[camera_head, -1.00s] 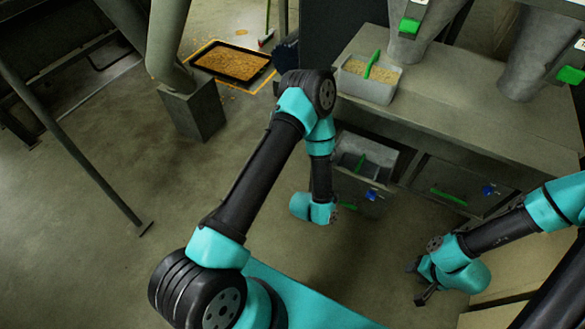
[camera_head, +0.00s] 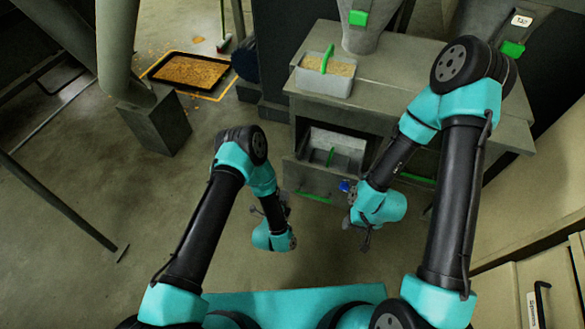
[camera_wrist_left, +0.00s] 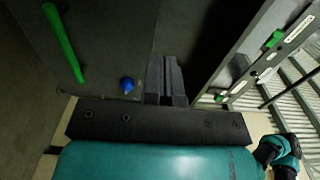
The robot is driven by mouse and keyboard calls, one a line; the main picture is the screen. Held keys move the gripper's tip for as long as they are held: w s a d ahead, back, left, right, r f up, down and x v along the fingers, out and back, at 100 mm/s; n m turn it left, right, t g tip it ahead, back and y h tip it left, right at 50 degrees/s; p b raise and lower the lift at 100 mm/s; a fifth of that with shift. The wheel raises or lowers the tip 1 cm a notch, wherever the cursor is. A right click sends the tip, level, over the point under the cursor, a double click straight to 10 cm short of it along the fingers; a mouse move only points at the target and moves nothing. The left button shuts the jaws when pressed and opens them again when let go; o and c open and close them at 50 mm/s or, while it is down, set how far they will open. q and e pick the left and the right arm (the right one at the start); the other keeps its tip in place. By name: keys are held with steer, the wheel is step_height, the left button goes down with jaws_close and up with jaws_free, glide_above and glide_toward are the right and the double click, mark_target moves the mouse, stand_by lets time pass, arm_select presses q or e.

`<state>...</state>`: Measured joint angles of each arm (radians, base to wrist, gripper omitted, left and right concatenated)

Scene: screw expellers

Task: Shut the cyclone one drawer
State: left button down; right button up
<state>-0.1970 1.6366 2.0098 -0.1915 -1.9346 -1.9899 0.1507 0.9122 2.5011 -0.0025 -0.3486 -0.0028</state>
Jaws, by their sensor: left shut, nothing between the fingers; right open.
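A grey drawer (camera_head: 300,181) stands pulled out at the left of the cabinet, with a green bar handle (camera_head: 315,197) and a blue knob (camera_head: 345,186) on its front. A grey bin (camera_head: 346,158) with a green grip sits in it. In the left wrist view a green handle (camera_wrist_left: 63,42) and a blue knob (camera_wrist_left: 127,85) show on a grey panel. My left gripper (camera_wrist_left: 166,78) is shut and empty, left of the drawer front in the head view (camera_head: 283,206). My right gripper (camera_head: 357,228) is open and empty, just right of the drawer front.
A bin of pale grain (camera_head: 340,84) stands on the cabinet top (camera_head: 400,75) below a cyclone cone (camera_head: 372,28). A second green handle (camera_head: 418,178) shows right of the drawer, partly behind my right arm. A tray (camera_head: 189,71) lies on the floor; floor in front is clear.

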mark_target(297, 163)
arm_select(q)
steer(key=x, duration=1.4)
steer(key=shift+w, duration=0.1)
